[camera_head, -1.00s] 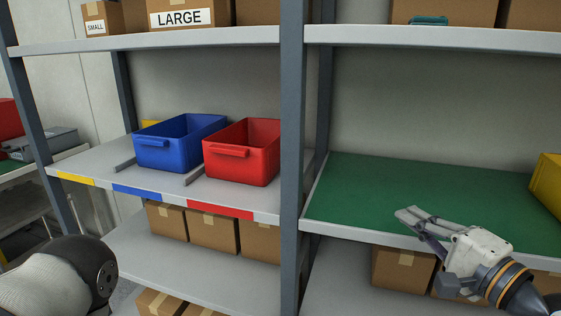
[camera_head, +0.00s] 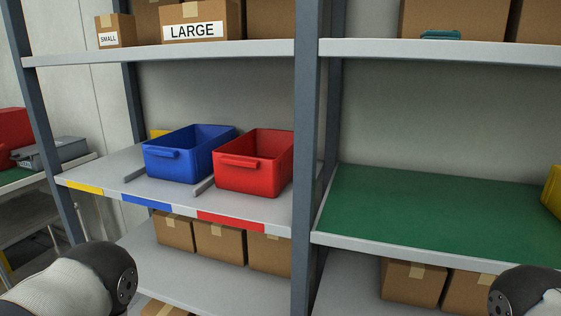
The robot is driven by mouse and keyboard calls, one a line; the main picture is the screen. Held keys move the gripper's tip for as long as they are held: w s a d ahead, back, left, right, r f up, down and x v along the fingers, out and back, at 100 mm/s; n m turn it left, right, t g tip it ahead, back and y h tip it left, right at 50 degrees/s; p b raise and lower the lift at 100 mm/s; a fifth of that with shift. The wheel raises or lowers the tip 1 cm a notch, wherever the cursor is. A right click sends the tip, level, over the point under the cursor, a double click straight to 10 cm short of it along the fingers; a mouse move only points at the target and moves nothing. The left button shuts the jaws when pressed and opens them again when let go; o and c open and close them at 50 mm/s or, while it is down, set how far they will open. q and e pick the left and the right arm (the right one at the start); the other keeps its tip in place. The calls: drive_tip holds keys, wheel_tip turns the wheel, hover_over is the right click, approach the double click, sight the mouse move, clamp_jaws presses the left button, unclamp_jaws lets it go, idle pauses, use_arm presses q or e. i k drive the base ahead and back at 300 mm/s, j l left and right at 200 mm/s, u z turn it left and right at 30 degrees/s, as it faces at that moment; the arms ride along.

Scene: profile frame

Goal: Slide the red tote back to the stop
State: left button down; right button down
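The red tote (camera_head: 252,178) sits on the middle shelf of the left bay, beside the grey upright post, with its handle facing me. It stands behind the red strip (camera_head: 230,220) on the shelf's front edge. Its back end and any stop behind it are hidden. The blue tote (camera_head: 182,167) stands to its left, behind the blue strip. Neither of my grippers shows.
Low grey divider rails (camera_head: 204,186) run between the lanes. A grey upright post (camera_head: 305,150) separates the bays. The green-topped shelf (camera_head: 420,208) on the right is clear except for a yellow bin (camera_head: 553,190) at its right end. Cardboard boxes (camera_head: 220,243) fill the shelf below.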

sight(258, 162)
drive_tip(key=i+j+z, duration=0.25)
drive_tip(key=j+z, duration=0.25)
drive_tip(key=j, duration=0.35)
drive_tip(key=i+j+z, duration=0.1)
drive_tip(key=j+z, duration=0.35)
drive_tip(key=j, duration=0.45)
drive_tip(key=k+j+z, duration=0.1)
drive_tip(key=j+z, duration=0.4)
drive_tip(key=j, duration=0.4)
